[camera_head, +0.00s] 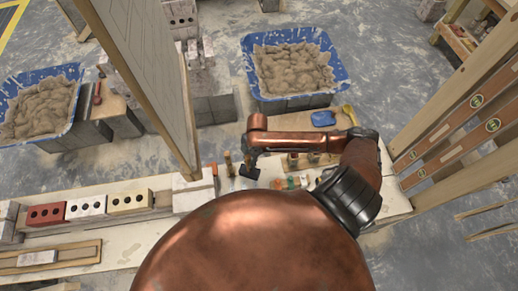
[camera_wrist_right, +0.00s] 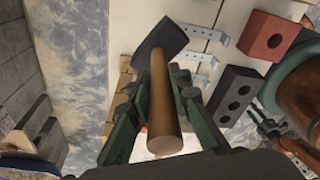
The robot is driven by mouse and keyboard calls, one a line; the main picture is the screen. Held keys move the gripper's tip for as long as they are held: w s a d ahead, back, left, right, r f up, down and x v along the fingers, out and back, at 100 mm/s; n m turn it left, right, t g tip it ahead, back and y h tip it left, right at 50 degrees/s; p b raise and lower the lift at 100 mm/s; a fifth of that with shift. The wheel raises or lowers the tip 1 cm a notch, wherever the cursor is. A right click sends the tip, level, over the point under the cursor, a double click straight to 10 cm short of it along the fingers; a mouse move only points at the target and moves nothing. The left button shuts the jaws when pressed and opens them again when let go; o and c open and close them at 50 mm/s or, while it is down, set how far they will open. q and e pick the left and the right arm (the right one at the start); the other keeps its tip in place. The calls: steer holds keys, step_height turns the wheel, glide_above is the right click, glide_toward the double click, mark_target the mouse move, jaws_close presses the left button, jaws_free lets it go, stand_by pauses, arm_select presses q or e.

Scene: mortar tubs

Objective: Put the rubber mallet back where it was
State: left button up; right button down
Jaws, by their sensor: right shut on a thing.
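The rubber mallet has a dark, blocky head (camera_wrist_right: 160,38) and a round wooden handle (camera_wrist_right: 163,115). My right gripper (camera_wrist_right: 158,90) is shut on the handle, its dark green fingers on either side, with the head beyond the fingertips. In the head view my right gripper (camera_head: 248,158) is above the light bench strip, and the dark mallet head (camera_head: 249,171) shows just below it. Whether the mallet touches the bench is unclear. My left gripper is not in view. No empty mallet place can be made out.
Two blue tubs of mortar (camera_head: 248,75) (camera_head: 72,72) stand on blocks at the back. Holed bricks (camera_head: 88,207) line the bench at left. Metal brackets (camera_wrist_right: 195,32) and a red block (camera_wrist_right: 272,38) lie near the mallet. A tall board (camera_head: 150,65) and long levels (camera_head: 465,112) flank the workspace.

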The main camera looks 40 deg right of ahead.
steer(key=w+d+n+g+p, duration=0.1)
steer(key=w+d+n+p, duration=0.1)
steer(key=d+n, duration=0.4)
steer(key=shift+s+d+f+b, duration=0.1)
steer(key=shift+s+f+b, duration=0.05)
steer(key=shift+f+b, duration=1.2)
steer(key=shift+s+d+f+b, duration=0.1)
steer(key=shift+f+b, duration=1)
steer(key=shift+f, duration=0.75)
steer(key=c, duration=1.7)
jaws_free()
steer(key=shift+s, duration=0.1)
steer(key=r, duration=0.4)
steer(key=d+r, duration=0.1)
steer(key=r, duration=0.3)
steer(key=w+r, duration=0.1)
steer(key=r, duration=0.3)
steer(key=shift+d, duration=0.4)
